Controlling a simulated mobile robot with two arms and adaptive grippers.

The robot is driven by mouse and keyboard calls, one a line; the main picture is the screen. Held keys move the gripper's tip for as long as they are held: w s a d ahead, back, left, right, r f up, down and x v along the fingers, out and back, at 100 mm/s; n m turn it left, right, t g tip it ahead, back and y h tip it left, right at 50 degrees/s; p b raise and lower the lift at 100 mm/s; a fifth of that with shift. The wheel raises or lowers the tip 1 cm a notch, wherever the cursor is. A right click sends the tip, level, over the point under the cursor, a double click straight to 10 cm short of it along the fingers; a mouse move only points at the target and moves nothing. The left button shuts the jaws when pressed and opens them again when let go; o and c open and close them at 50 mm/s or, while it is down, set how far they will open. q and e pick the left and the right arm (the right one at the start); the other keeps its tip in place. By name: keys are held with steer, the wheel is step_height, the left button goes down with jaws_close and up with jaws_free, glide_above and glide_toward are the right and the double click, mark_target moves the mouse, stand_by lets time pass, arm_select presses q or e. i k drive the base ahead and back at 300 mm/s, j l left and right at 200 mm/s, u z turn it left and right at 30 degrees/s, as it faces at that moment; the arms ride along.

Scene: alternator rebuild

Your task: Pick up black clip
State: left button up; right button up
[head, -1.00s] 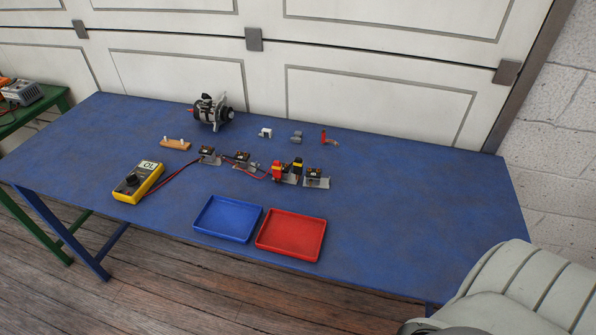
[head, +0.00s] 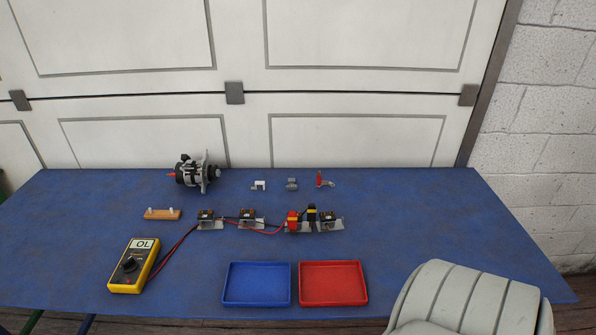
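The black clip (head: 311,213) stands upright on the blue table, just right of the red clip (head: 292,219). A black lead and a red lead run left from the clips toward the yellow multimeter (head: 133,265), whose display appears to read OL. Neither of my grippers shows in the head view.
The blue tray (head: 257,303) and red tray (head: 333,303) lie at the table's front. The alternator (head: 196,173), a wooden block (head: 163,214) and several small parts stand behind. The right side of the blue table (head: 440,215) is clear.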

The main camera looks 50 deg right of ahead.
mark_target(312, 209)
steer(key=j+z, duration=0.1)
steer(key=z, duration=0.35)
steer(key=i+j+z, duration=0.1)
steer(key=z, duration=0.35)
steer(key=j+z, duration=0.1)
steer(key=z, duration=0.35)
